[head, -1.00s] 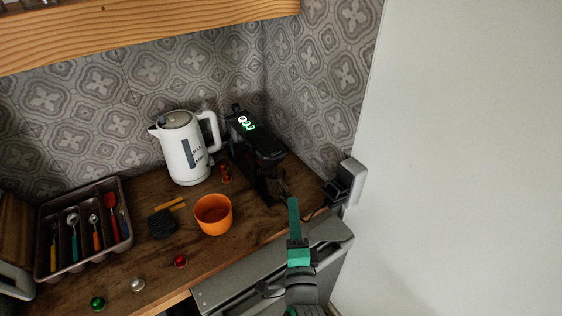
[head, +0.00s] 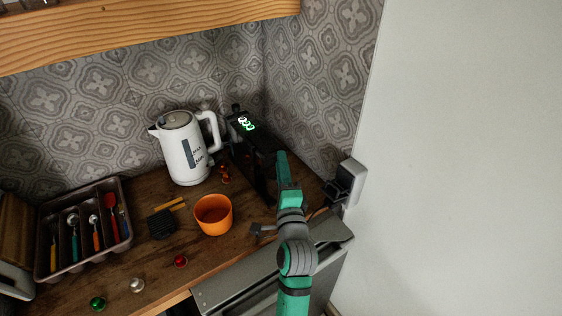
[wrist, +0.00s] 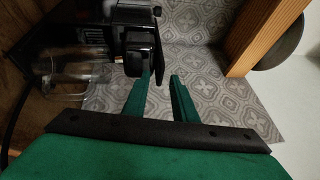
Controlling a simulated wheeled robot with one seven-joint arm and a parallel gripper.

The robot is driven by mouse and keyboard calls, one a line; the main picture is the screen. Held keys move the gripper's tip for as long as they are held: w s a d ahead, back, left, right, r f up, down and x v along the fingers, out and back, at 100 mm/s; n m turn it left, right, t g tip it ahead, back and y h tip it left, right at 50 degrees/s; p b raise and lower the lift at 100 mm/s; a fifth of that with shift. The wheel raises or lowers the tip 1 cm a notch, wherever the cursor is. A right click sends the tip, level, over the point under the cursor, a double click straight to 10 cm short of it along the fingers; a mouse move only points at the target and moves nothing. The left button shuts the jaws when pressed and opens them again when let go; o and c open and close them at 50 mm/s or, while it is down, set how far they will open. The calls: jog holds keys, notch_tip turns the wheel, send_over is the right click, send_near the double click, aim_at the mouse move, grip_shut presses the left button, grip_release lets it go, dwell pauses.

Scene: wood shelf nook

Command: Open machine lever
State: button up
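The black coffee machine (head: 252,140) stands at the back right of the wooden counter, with green lit buttons on top. In the wrist view the machine (wrist: 90,38) is turned sideways at the upper left, its black front head (wrist: 135,35) just beyond my fingertips. I cannot clearly make out the lever. My gripper (wrist: 162,80) has its two green fingers apart, with a gap and nothing between them. One fingertip is close to the machine's head; contact cannot be told. In the head view my gripper (head: 281,158) is at the machine's right front, and my arm hides part of it.
A white kettle (head: 183,150) stands left of the machine. An orange cup (head: 212,216) is in front. Coloured capsules (head: 180,261) and a cutlery tray (head: 125,232) are further left. A clear glass (wrist: 72,78) is near the machine. A white wall bounds the right.

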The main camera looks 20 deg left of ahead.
jog(key=shift+x, duration=0.8)
jog(key=shift+c, duration=0.3)
grip_shut()
dwell(0.7)
